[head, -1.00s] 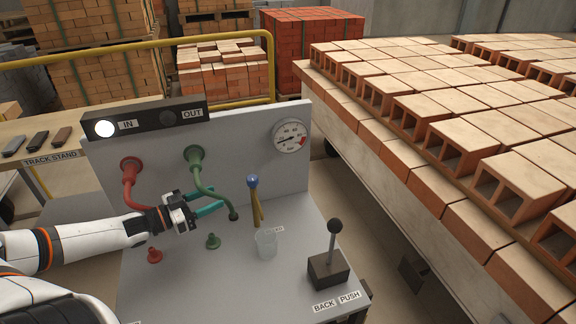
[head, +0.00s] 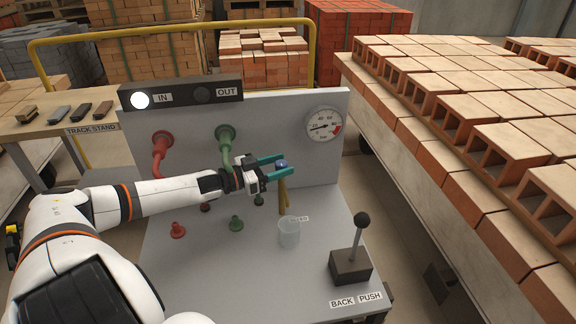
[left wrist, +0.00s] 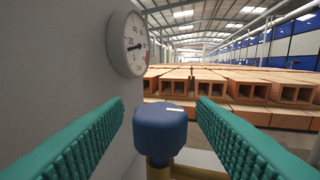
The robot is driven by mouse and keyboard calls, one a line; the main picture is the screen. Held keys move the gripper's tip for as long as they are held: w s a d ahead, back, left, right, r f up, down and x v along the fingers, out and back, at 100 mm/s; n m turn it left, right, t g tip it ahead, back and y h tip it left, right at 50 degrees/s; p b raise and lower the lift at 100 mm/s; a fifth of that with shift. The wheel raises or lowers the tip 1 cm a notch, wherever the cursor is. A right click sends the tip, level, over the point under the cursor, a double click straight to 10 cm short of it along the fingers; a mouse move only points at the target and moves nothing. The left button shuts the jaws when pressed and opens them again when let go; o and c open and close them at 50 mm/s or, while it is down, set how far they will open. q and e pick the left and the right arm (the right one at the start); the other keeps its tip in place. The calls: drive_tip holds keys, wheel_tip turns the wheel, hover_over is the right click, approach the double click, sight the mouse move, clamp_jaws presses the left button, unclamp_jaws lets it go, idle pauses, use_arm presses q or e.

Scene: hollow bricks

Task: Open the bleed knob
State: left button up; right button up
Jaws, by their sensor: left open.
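The bleed knob (head: 282,164) is a small blue cap on top of a yellow-brass pipe (head: 283,196) on the grey panel. In the left wrist view the blue knob (left wrist: 160,129) stands in the middle, between the two teal fingers, with a white mark on its top. My left gripper (head: 284,165) is open, with its fingers on either side of the knob. In the wrist view gaps show between the knob and both fingers. A clear cup (head: 289,231) stands below the pipe. My right gripper is not in view.
A pressure gauge (head: 324,125) is on the upright panel, close to the left finger in the wrist view. Red (head: 161,142) and green (head: 225,137) hose couplings are left of it. A black-knobbed lever (head: 357,240) stands front right. Hollow bricks fill the right side.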

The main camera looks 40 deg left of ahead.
use_arm(q)
drive_tip(key=shift+x, duration=1.5)
drive_tip(key=c, duration=1)
drive_tip(key=n+y+p, duration=0.2)
drive_tip(key=y+p, duration=0.1)
drive_tip(key=n+t+y+p, duration=0.1)
drive_tip(key=n+y+p, duration=0.1)
drive_tip(key=y+p, duration=0.1)
drive_tip(key=n+y+p, duration=0.2)
drive_tip(key=y+p, duration=0.1)
drive_tip(key=p, duration=0.1)
drive_tip(key=shift+a+r+t+p, duration=0.25)
drive_tip(key=shift+a+t+p, duration=0.05)
drive_tip(key=shift+a+p, duration=0.1)
drive_tip(key=y, duration=0.1)
drive_tip(key=n+y+p, duration=0.2)
drive_tip(key=y, duration=0.1)
drive_tip(key=shift+a+f+g, duration=0.2)
drive_tip(key=shift+a+g, duration=0.05)
drive_tip(key=shift+g, duration=0.15)
drive_tip(key=shift+s+a+f+n+g+y+p, duration=0.15)
drive_tip(key=shift+n+g+y, duration=0.25)
drive_tip(key=shift+n+y, duration=0.4)
drive_tip(key=shift+w+a+r+n+g+y+p, duration=0.15)
drive_tip(key=shift+n+g+y, duration=0.25)
drive_tip(key=shift+n+y, duration=0.4)
drive_tip(key=shift+s+g+y, duration=0.1)
drive_tip(key=shift+g+y, duration=0.2)
drive_tip(key=shift+y, duration=0.2)
drive_tip(key=o, duration=1)
